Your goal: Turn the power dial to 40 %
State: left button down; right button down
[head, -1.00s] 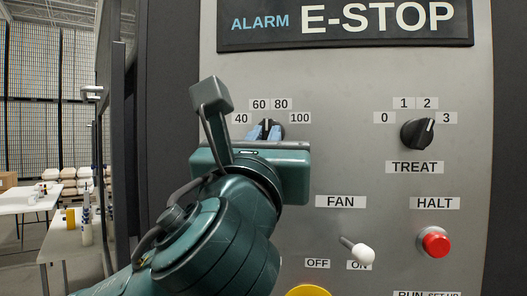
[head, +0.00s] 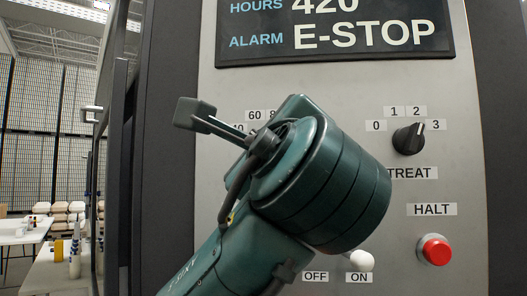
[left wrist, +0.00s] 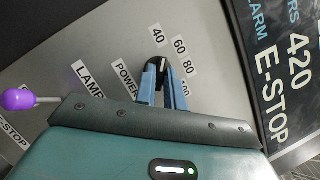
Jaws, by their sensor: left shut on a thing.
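The black power dial (left wrist: 154,75) shows in the left wrist view, below the labels 40, 60, 80 and 100 (left wrist: 183,90). My left gripper (left wrist: 163,72) has its two blue fingers on either side of the dial's grip and is shut on it. A pale pointer mark shows between the fingertips; it seems to face the 40 and 60 side, but I cannot tell the exact setting. In the head view my left arm hides the dial and most of its labels; the 60 label (head: 254,116) still shows. My right gripper is not in view.
The treat dial (head: 408,139) is right of my arm, pointing near 3. A red halt button (head: 435,250) and a white-tipped fan switch (head: 361,261) are lower. The wrist view shows a purple-tipped lever (left wrist: 18,100). A dark display (head: 340,30) is above.

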pick_arm(q)
jog(key=shift+n+g, duration=0.4)
jog(key=shift+n, duration=0.6)
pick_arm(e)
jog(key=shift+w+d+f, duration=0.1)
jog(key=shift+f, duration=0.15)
pick_arm(q)
jog(key=shift+y, duration=0.3)
jog(key=c, duration=1.5)
grip_release()
